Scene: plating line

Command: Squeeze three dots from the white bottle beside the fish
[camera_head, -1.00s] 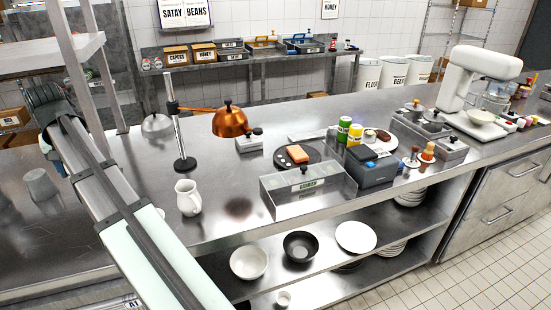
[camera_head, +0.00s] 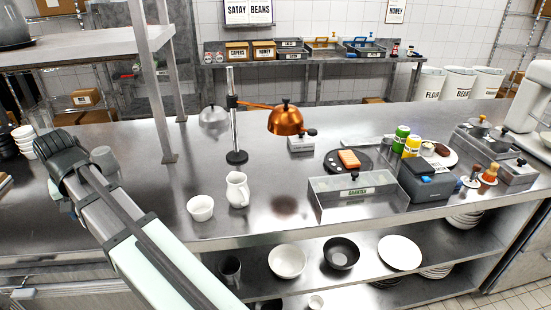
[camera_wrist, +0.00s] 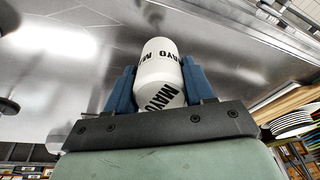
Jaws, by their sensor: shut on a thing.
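My gripper (camera_wrist: 159,84) shows in the wrist view, its blue fingers shut on the sides of a white bottle (camera_wrist: 158,62) with black MAYO lettering. In the head view my arm reaches over the left of the counter, and I cannot make out the gripper or bottle. An orange block (camera_head: 349,158), which looks like a fish fillet, lies on a round dark plate (camera_head: 333,166) at mid-counter, far right of my arm. No white dots show on that plate. The bottle's tip cannot be made out.
A white jug (camera_head: 237,190) and white bowl (camera_head: 200,208) stand between my arm and the plate. A copper heat lamp (camera_head: 285,118) hangs from a stand behind. A clear-fronted garnish bin (camera_head: 352,195) stands before the plate. Left of the lamp stand the counter is mostly bare.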

